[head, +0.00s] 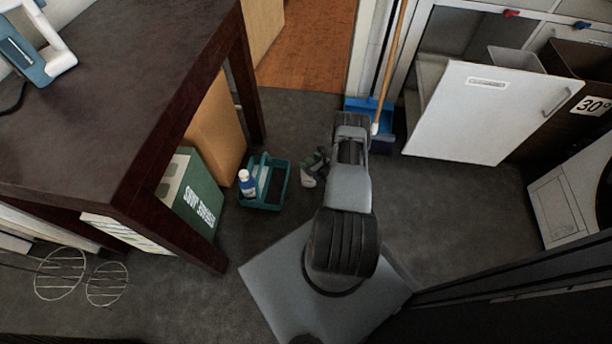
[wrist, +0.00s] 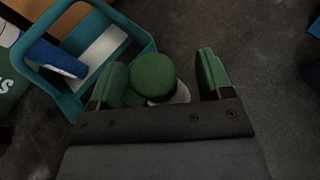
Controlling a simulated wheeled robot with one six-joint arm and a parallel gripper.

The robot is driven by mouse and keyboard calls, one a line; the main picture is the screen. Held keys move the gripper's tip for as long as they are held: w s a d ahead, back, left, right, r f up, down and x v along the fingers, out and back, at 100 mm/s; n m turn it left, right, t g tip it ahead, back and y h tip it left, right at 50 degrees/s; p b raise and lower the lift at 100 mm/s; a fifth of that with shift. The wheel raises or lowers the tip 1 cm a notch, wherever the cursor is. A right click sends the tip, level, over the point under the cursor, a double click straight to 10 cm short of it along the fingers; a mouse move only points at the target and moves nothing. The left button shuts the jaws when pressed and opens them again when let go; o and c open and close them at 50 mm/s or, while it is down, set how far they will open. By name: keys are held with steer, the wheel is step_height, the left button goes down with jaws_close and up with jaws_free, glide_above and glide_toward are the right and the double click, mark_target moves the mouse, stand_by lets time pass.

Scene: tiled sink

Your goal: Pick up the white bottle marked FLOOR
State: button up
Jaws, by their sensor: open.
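A white bottle with a round green cap (wrist: 153,75) stands on the dark floor. In the wrist view I look down on the cap, which hides most of the bottle; a bit of white body (wrist: 182,94) shows at its lower right. No marking can be read. My gripper (wrist: 162,72) is open, with one green finger left of the cap and the other to the right, a wider gap on the right. In the head view the bottle's pale body (head: 308,180) shows just left of my arm, beside the green fingers (head: 318,160).
A teal caddy (head: 284,182) holding a white bottle with a blue cap (head: 246,183) stands close on the left. Boxes (head: 203,200) and a dark table (head: 110,90) lie further left. A blue dustpan (head: 357,103) and broom are behind. Floor to the right is clear.

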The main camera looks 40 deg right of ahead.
steer(key=shift+d, duration=0.1)
steer(key=shift+w+a, duration=0.15)
steer(key=shift+a, duration=0.25)
steer(key=c, duration=0.3)
steer(key=shift+d+r, duration=0.1)
jaws_close()
